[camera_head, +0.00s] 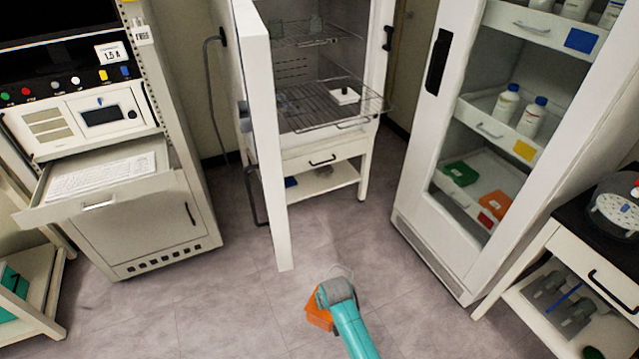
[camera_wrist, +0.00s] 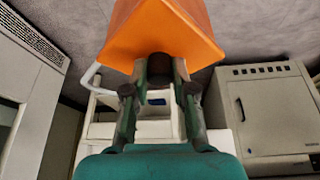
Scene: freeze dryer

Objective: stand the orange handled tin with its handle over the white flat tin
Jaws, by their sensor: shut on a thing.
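The orange handled tin (camera_head: 318,316) is held in the air above the floor in the head view, partly hidden behind my wrist. In the wrist view its orange body (camera_wrist: 165,32) fills the top, and its dark handle (camera_wrist: 159,66) is between my fingers. My gripper (camera_wrist: 160,82) is shut on this handle. The white flat tin (camera_head: 345,96) lies on a pulled-out wire shelf of the open freeze dryer, at the shelf's right side, with a small dark part on top. My gripper is well in front of and below that shelf.
The freeze dryer's white door (camera_head: 268,140) stands open on the left of its opening. The wire shelf (camera_head: 315,108) has bare room left of the white tin. A tall cabinet (camera_head: 470,150) with bottles and green and orange items stands right. An open drawer (camera_head: 110,190) juts out left.

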